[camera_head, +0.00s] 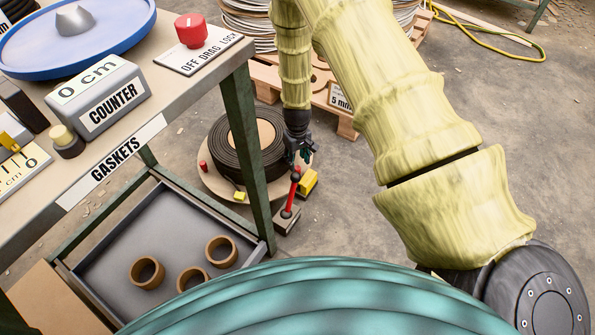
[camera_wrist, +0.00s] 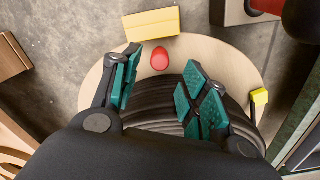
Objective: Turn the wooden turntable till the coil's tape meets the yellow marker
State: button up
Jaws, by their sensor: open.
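The round wooden turntable (camera_head: 216,186) is low on the floor beside the bench and bears a dark coil (camera_head: 232,158). In the wrist view the turntable (camera_wrist: 97,90) lies under my gripper (camera_wrist: 163,72), which is open, with a red peg (camera_wrist: 160,58) on the rim just beyond its teal fingertips. A small yellow tag, seemingly the tape (camera_head: 240,196), is at the coil's front edge, and in the wrist view (camera_wrist: 259,97) at right. A larger yellow block, seemingly the marker (camera_head: 308,181), stands just off the rim; it also shows in the wrist view (camera_wrist: 152,24). My gripper (camera_head: 303,153) partly hides the turntable's right side.
A red lever (camera_head: 291,192) on a small base stands close to the yellow block. Another red peg (camera_head: 203,167) is on the rim's left. A pallet (camera_head: 345,125) is behind. Floor at right is open.

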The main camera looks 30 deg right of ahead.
aim_at(298, 167)
jog(key=shift+f+b, duration=1.1)
jog(key=shift+f, duration=1.7)
grip_shut()
